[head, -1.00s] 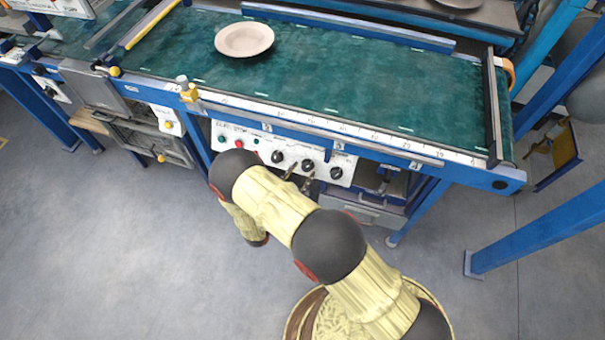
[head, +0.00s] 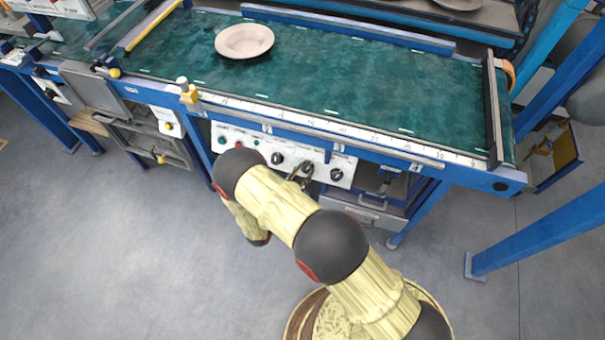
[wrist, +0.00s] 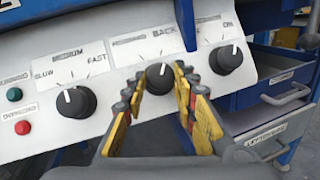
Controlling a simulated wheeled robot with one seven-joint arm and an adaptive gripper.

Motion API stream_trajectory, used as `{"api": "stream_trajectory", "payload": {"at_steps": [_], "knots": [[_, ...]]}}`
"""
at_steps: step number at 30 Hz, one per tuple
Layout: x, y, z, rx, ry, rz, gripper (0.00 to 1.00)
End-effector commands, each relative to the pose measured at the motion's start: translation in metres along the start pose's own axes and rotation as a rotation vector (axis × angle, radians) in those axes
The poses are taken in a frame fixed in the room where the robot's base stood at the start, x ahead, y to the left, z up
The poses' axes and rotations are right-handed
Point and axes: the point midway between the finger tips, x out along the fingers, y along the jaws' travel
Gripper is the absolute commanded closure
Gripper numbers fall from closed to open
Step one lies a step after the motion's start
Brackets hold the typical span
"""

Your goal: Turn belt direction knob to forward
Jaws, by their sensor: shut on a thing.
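The middle black knob (wrist: 159,78) on the white control panel sits between the fingertips of my gripper (wrist: 161,88) in the wrist view. The fingers, with yellow pads, are shut on its two sides. Its white pointer mark faces nearly straight up. In the head view my gripper (head: 301,176) is at the panel (head: 318,172) below the belt and covers most of this knob.
A speed knob (wrist: 75,101) labelled slow and fast is on the left, and another knob (wrist: 226,59) marked "ON" is close on the right. Green and red buttons (wrist: 22,127) are farther left. A plate (head: 244,41) lies on the green belt (head: 340,80).

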Motion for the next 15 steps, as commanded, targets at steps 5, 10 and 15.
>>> {"api": "stream_trajectory", "payload": {"at_steps": [5,10,15], "knots": [[-0.0001,-0.0001,-0.0001,0.0,0.0,0.0,0.97],[0.0,-0.0004,0.0,-0.008,-0.001,0.004,0.97],[0.0,-0.0019,-0.0001,-0.047,-0.007,0.028,0.97]]}}
